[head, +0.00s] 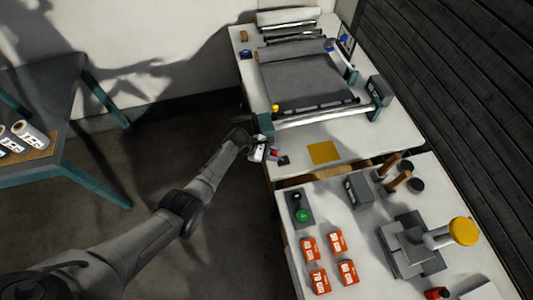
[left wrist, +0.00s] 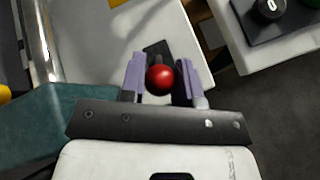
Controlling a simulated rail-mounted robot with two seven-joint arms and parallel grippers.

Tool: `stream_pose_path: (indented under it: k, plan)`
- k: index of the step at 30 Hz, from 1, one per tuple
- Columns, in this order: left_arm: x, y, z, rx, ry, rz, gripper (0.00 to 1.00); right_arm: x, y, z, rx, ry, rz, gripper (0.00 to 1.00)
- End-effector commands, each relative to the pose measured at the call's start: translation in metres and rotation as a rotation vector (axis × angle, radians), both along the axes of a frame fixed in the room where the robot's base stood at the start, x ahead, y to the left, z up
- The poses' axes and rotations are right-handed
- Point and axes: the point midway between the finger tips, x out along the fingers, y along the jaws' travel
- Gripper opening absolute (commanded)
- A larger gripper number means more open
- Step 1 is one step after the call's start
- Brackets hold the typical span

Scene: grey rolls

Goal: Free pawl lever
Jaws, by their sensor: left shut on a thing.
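The pawl lever shows its round red knob (left wrist: 160,78) in the left wrist view, with a dark part (left wrist: 157,48) behind it. My left gripper (left wrist: 158,80) has its two purple-padded fingers on either side of the knob and is shut on it. In the head view my left gripper (head: 268,152) is at the left edge of the roller table, near its front corner, by a small dark block (head: 284,160). The knob is small there and partly covered by the gripper. Whether the pawl is engaged I cannot tell. My right gripper is not in view.
The roller table (head: 400,138) carries a grey sheet (head: 300,80) and a metal roller (head: 320,114) beside my gripper. A yellow square (head: 323,152) lies nearby. The front bench holds orange-red boxes (head: 337,241), a green button (head: 302,215) and a yellow-knobbed press (head: 462,231).

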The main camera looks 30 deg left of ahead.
Motion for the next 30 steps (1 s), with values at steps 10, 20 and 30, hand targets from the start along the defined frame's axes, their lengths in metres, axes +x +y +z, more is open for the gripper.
stream_pose_path:
  k: [10, 20, 30]
  plan:
    - [0.002, -0.0041, 0.0031, -0.013, -0.009, -0.007, 0.0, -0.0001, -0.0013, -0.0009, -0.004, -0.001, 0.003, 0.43]
    - [0.0013, -0.0033, 0.0015, -0.01, -0.007, -0.006, 0.5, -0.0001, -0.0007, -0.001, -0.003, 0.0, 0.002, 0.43]
    - [0.0, -0.001, 0.0016, -0.008, -0.005, -0.004, 0.55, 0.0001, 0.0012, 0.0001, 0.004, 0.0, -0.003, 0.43]
